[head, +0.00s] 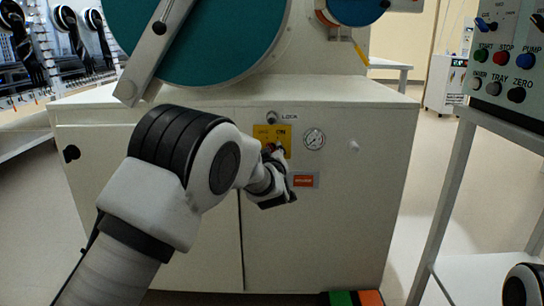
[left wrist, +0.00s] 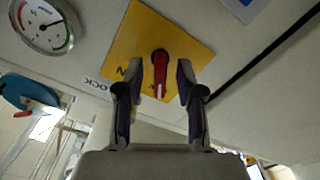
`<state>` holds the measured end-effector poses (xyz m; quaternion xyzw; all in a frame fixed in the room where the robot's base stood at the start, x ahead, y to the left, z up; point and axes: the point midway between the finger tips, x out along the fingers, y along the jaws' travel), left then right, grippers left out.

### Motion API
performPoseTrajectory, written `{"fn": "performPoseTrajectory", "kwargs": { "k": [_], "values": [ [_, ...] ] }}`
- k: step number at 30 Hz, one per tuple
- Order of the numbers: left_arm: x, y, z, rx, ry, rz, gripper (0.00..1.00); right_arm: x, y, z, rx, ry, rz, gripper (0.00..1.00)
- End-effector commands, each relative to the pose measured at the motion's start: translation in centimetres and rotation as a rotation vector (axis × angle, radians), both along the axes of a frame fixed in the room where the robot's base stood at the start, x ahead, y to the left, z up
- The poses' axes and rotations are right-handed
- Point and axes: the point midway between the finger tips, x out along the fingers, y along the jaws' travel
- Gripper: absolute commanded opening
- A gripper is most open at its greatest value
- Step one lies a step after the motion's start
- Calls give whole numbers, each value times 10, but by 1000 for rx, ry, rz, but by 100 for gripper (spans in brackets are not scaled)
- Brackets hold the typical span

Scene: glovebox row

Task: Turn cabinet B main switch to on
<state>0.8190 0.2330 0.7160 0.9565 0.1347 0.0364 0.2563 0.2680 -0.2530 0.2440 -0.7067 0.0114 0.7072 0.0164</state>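The main switch is a red handle (left wrist: 161,72) on a yellow plate (left wrist: 140,42). In the head view the yellow plate (head: 285,137) is on the front of the white cabinet (head: 345,225), and my left gripper (head: 274,152) partly covers the switch. In the left wrist view my left gripper (left wrist: 160,75) is open, with one finger on each side of the red handle. A small gap shows between the handle and each finger. Part of the plate's lettering is hidden. My right gripper is not in view.
A LOCK knob (head: 271,117) is just above the plate. A control panel with buttons (head: 505,60) stands on a frame at right. Floor shows between frame and cabinet.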

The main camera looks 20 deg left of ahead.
Motion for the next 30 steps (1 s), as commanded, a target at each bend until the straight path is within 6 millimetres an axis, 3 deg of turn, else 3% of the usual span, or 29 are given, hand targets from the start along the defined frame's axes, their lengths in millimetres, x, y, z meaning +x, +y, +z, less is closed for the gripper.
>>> {"fn": "performPoseTrajectory", "kwargs": {
  "k": [4, 7, 8, 20, 30],
  "values": [
    [0, 0, 0, 0, 1, -1, 38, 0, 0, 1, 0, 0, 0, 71],
    [0, 0, 0, 0, 1, -1, 2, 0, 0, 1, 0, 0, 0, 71],
    [0, 0, 0, 0, 1, -1, 0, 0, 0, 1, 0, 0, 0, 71],
    [0, 0, 2, 25, 10, 0, 0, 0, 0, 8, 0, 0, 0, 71],
    [-1, 0, 6, 196, 60, -1, 0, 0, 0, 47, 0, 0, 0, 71]
  ]
}}
